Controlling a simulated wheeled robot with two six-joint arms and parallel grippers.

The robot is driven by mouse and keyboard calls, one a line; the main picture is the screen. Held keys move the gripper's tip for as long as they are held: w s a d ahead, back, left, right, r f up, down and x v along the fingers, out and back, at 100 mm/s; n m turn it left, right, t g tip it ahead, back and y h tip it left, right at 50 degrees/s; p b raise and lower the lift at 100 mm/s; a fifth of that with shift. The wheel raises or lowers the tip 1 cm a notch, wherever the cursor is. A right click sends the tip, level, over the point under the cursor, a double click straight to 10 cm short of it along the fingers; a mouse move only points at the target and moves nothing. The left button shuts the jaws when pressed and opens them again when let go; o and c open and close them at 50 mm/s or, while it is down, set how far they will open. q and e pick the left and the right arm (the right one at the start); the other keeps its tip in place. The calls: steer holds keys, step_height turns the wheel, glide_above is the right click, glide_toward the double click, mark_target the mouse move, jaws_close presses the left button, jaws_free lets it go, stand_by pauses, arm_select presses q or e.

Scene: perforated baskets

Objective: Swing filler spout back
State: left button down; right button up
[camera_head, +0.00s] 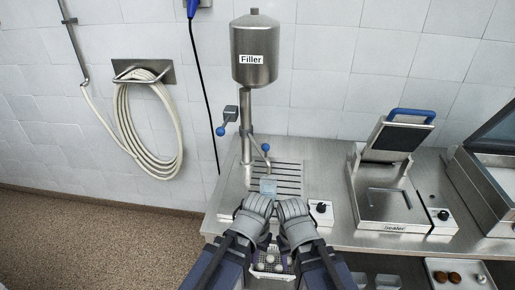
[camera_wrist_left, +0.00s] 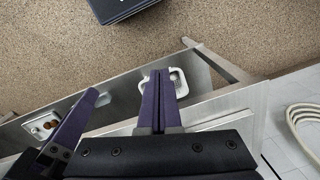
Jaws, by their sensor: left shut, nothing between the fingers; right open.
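The filler is a steel tank (camera_head: 255,50) labelled "Filler" on a vertical column at the back left of the counter. A lever with a blue ball (camera_head: 220,131) juts out left of the column.
A white perforated basket (camera_head: 271,263) with white round things is low in front, between my arms. A sealer (camera_head: 390,190) with a blue handle stands to the right. A small box with a black knob (camera_head: 320,210) is by the counter front. A coiled hose (camera_head: 150,130) hangs left.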

arm_select(q)
steer(key=w+a+r+n+t+h, duration=0.1)
steer(key=w+r+n+t+h, duration=0.15)
steer(key=w+h, duration=0.35)
steer(key=w+r+n+t+h, duration=0.1)
steer(key=w+r+n+h, duration=0.25)
steer(key=w, duration=0.45)
steer(key=w+a+r+n+t+h, duration=0.3)
steer(key=w+a+r+n+t, duration=0.2)
steer(key=w+a+r+t, duration=0.2)
steer(key=w+a+r, duration=0.2)
steer(key=a+r, duration=0.2)
steer(key=a, duration=0.1)
steer(key=shift+w+a+r, duration=0.2)
steer(key=shift+w+a, duration=0.05)
steer(key=shift+w, duration=0.15)
steer(key=shift+w+h, duration=0.1)
steer(key=shift+h, duration=0.15)
steer(key=b+x, duration=0.3)
steer(key=x, duration=1.1)
steer(key=shift+d+f, duration=0.1)
